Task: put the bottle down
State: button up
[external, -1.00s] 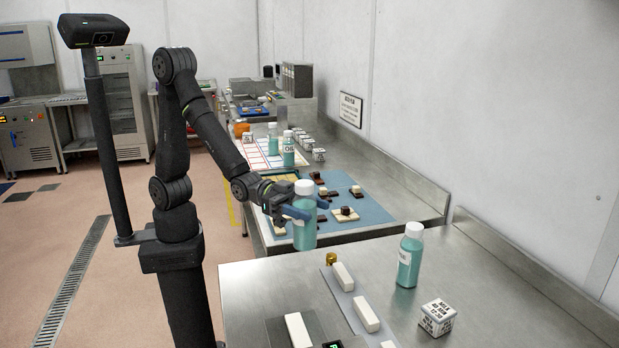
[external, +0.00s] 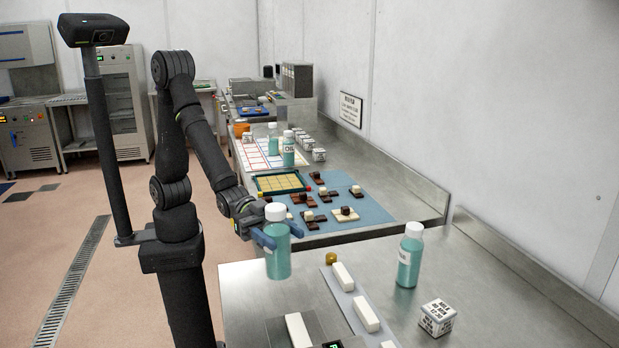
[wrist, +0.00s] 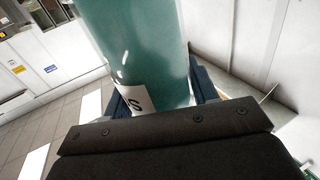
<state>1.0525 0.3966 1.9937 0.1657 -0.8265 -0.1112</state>
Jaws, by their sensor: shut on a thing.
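My gripper (external: 268,236) is shut on a teal bottle (external: 277,256) with a white cap. The bottle is upright in the external view, at the left edge of the near steel table (external: 236,284). It looks held up, but its base against the table edge is hard to judge. In the wrist view the same bottle (wrist: 140,50) fills the upper middle between the blue fingers, with part of a white label showing. Another teal bottle (external: 409,262) stands upright on the near table to the right.
White blocks lie on a grey strip (external: 352,302) on the near table, with a small brass-coloured piece (external: 331,258) behind them. A printed white cube (external: 437,317) stands at right. A blue mat (external: 372,211) with brown and cream pieces lies on the farther table. Bare steel lies between strip and right bottle.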

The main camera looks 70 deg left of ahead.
jog(key=w+a+f, duration=0.1)
jog(key=w+f, duration=0.8)
jog(key=shift+w, duration=0.25)
jog(key=shift+f, duration=0.25)
jog(key=o, duration=1.2)
jog(key=shift+f, duration=0.1)
jog(key=shift+o, duration=0.5)
jog(key=v, duration=1.7)
jog(key=shift+s+a, duration=0.15)
jog(key=shift+s, duration=0.05)
